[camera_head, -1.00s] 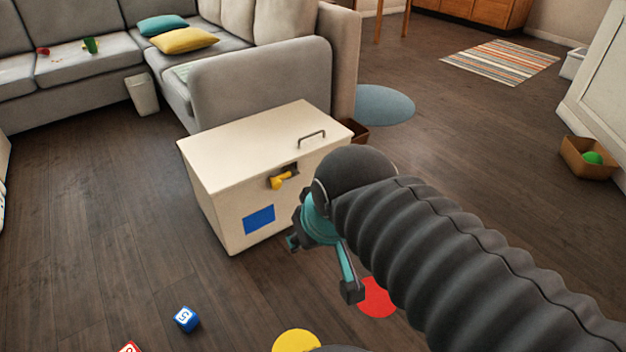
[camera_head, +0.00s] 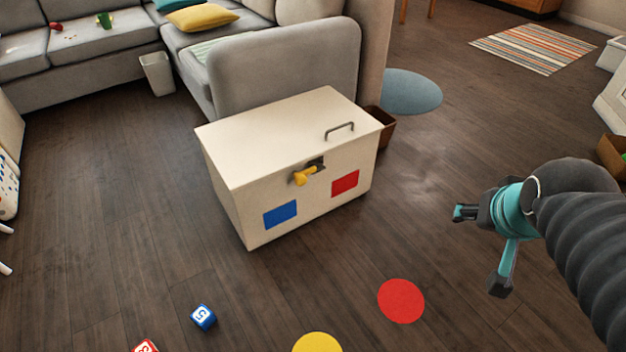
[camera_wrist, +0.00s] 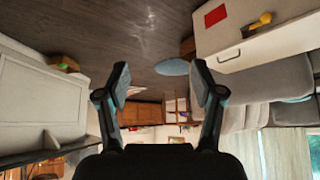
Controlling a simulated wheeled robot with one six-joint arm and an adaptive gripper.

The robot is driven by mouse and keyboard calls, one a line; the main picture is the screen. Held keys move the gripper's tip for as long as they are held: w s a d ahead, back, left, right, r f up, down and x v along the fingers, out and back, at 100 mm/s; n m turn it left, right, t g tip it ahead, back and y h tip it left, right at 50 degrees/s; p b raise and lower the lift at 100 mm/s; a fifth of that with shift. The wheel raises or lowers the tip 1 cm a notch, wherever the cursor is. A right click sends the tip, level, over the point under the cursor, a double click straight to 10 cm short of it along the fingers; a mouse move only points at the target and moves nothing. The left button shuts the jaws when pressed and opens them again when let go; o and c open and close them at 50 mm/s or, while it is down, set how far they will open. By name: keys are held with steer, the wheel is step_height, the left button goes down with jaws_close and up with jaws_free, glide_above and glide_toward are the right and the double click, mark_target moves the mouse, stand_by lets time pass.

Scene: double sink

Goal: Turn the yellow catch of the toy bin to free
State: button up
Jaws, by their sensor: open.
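The toy bin (camera_head: 235,200) is a cream box with a flat closed lid and a grey handle, standing on the floor mid-picture. Its yellow catch (camera_head: 304,177) sits on a dark plate at the top of the front, its knob end toward the blue square's side. A blue square (camera_head: 280,214) is lower left of it and a red square (camera_head: 345,182) lower right. My gripper (camera_head: 482,248) is open and empty, well right of the bin and apart from it. The wrist view is upside down: the catch (camera_wrist: 260,21) shows at upper right, outside the open fingers (camera_wrist: 162,82).
A grey sofa (camera_head: 285,70) stands close behind the bin. A brown basket (camera_head: 382,128) is at its right rear. On the floor lie a blue block (camera_head: 203,317), a red disc (camera_head: 401,300) and a yellow disc (camera_head: 317,343). The floor between bin and gripper is clear.

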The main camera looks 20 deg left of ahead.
steer(key=w+a+f+t+y, duration=0.15)
steer(key=w+a+f, duration=0.3)
steer(key=w, duration=0.45)
steer(key=w+a+f+n+t+y+b, duration=0.15)
steer(key=w+a+f, duration=0.3)
steer(key=w, duration=0.45)
steer(key=w+a+f+t+y, duration=0.1)
steer(key=w+a+f+t, duration=0.15)
steer(key=w+a, duration=0.45)
steer(key=y, duration=1)
glide_toward(303, 183)
steer(key=shift+g, duration=0.35)
steer(key=x, duration=1.1)
steer(key=shift+w+r, duration=0.1)
steer(key=shift+r, duration=0.15)
jaws_close()
